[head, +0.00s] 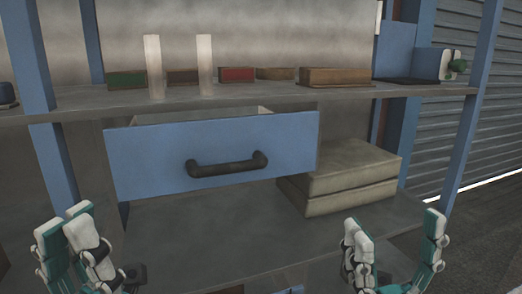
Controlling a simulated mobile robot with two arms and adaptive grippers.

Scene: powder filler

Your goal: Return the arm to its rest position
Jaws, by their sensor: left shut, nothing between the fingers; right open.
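My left gripper (66,226) is at the lower left, in front of the bench. Its white and teal fingers are close together with nothing seen between them. My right gripper (394,228) is at the lower right, with its fingers spread wide and empty. Both grippers point upward and stand apart from the drawer handle in the picture. The lower parts of both arms are cut off by the bottom edge.
A blue drawer (150,160) with a black handle (228,166) stands open under the upper shelf (420,91). Several small blocks and two pale upright strips are on that shelf. Stacked beige boxes (345,170) lie on the lower shelf (200,240). A blue post (466,125) stands right.

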